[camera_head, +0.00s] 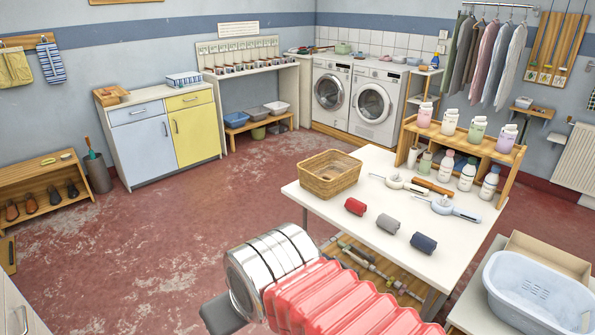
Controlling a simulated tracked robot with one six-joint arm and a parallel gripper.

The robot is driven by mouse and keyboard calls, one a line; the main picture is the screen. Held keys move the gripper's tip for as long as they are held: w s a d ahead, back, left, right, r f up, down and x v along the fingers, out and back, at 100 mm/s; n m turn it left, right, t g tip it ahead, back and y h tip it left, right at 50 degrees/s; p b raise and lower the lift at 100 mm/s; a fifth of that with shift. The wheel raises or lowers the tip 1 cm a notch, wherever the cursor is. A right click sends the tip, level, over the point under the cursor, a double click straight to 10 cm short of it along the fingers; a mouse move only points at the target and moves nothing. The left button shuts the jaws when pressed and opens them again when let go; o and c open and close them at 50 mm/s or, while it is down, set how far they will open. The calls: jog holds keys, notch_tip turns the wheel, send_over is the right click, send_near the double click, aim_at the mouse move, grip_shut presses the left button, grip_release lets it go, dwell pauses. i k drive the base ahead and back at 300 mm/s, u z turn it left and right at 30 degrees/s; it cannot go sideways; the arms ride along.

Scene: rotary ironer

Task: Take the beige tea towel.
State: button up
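I see no cloth that is clearly the beige tea towel. A yellowish-tan cloth (14,68) hangs from the wooden rail at the far left wall, beside a blue-and-white striped cloth (51,63); I cannot tell whether the tan one is a tea towel. On the white table lie three small rolls in a slanting row: red (355,206), grey (388,223) and dark blue (423,243). A wicker basket (329,174) stands at the table's left corner and looks empty. My arm, with a red ribbed sleeve and silver rings, fills the bottom middle. My gripper does not show.
The white table (318,204) also carries white hand tools (400,183) and a wooden shelf (480,152) with several bottles. A pale blue tub (538,297) stands at the lower right. The red floor (170,230) to the left is clear.

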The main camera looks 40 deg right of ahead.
aim_at(330, 174)
jog(key=u, duration=0.05)
jog(key=i, duration=1.45)
jog(key=z, duration=0.45)
jog(key=i, duration=0.75)
jog(key=z, duration=0.6)
jog(key=i, duration=0.6)
jog(key=z, duration=0.9)
jog(key=i, duration=0.75)
jog(key=z, duration=0.45)
